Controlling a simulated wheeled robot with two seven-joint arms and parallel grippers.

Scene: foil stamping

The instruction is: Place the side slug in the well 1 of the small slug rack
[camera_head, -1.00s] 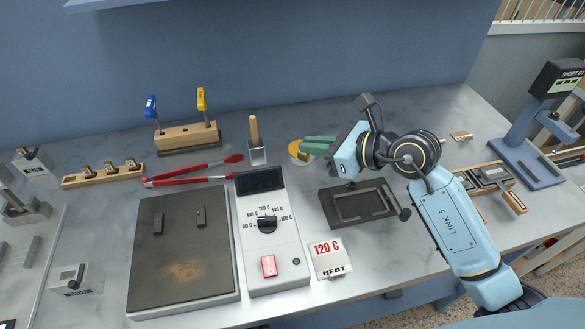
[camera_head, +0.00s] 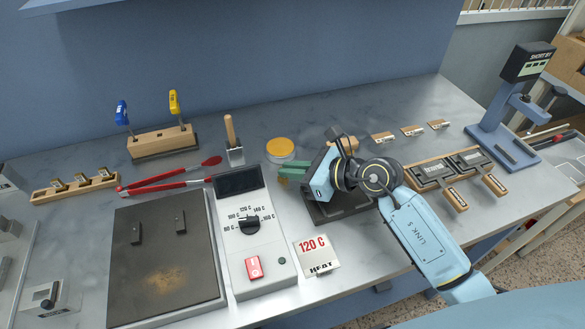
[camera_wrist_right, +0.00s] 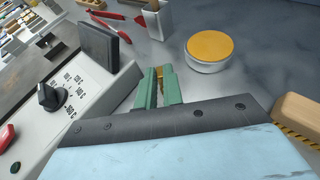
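My right gripper (camera_head: 287,173) has green fingers and hangs above the bench, left of the black plate and in front of the yellow-topped tin. In the right wrist view its fingers (camera_wrist_right: 159,88) are closed around a small brass piece (camera_wrist_right: 159,74), which looks like the side slug. It also shows at the fingertips in the head view (camera_head: 282,182). I cannot read any well numbers. My left gripper is not in view.
The hot plate (camera_head: 165,285) and its control box (camera_head: 262,240) lie between gripper and wooden rack. Red tongs (camera_head: 165,186), a brush holder (camera_head: 235,157) and a tool block (camera_head: 163,147) stand behind. The yellow-topped tin (camera_head: 281,147) is close to the fingers. Wooden trays (camera_head: 450,193) are at right.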

